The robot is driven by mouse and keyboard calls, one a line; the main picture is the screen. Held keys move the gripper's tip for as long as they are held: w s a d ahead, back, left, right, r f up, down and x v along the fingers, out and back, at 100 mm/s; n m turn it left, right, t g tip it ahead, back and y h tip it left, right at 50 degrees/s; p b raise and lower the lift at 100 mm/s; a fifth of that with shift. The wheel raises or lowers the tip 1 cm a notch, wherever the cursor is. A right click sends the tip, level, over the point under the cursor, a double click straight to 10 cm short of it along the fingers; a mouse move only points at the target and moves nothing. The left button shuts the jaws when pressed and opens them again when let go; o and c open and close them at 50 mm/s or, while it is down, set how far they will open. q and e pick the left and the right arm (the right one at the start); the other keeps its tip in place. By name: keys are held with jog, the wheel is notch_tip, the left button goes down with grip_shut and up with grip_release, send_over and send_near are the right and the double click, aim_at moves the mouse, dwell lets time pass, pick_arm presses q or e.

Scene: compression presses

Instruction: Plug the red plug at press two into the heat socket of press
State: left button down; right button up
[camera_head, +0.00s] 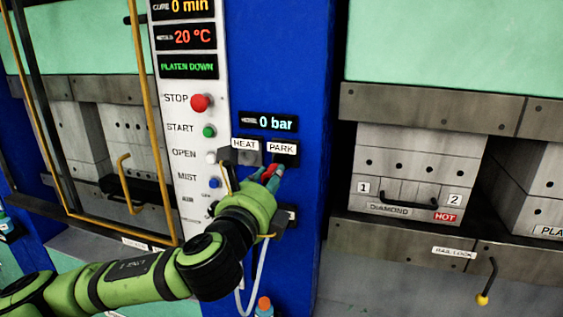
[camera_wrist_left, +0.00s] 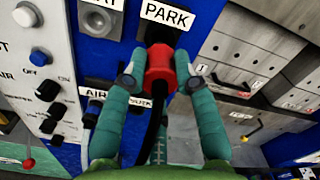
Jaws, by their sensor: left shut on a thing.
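The red plug (camera_head: 269,169) is at the blue press column, just below the PARK label (camera_head: 282,148). It also shows in the wrist view (camera_wrist_left: 160,66), with a black cable running down from it. My left gripper (camera_head: 267,175) is shut on the plug, one finger on each side. In the wrist view the plug's front end meets the dark PARK socket (camera_wrist_left: 162,33); I cannot tell how deep it sits. The heat socket (camera_head: 246,158) is left of the plug, under the HEAT label (camera_head: 244,145), and appears empty. My right gripper is not in view.
The white control panel (camera_head: 190,130) with the red STOP button (camera_head: 200,103) stands left of the sockets. An AIR PARK label (camera_wrist_left: 140,101) is below the plug. A yellow guard frame (camera_head: 148,110) is at left. A drawer marked HOT (camera_head: 444,217) is at right.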

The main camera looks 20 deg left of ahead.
pick_arm(q)
jog(key=shift+s, duration=1.45)
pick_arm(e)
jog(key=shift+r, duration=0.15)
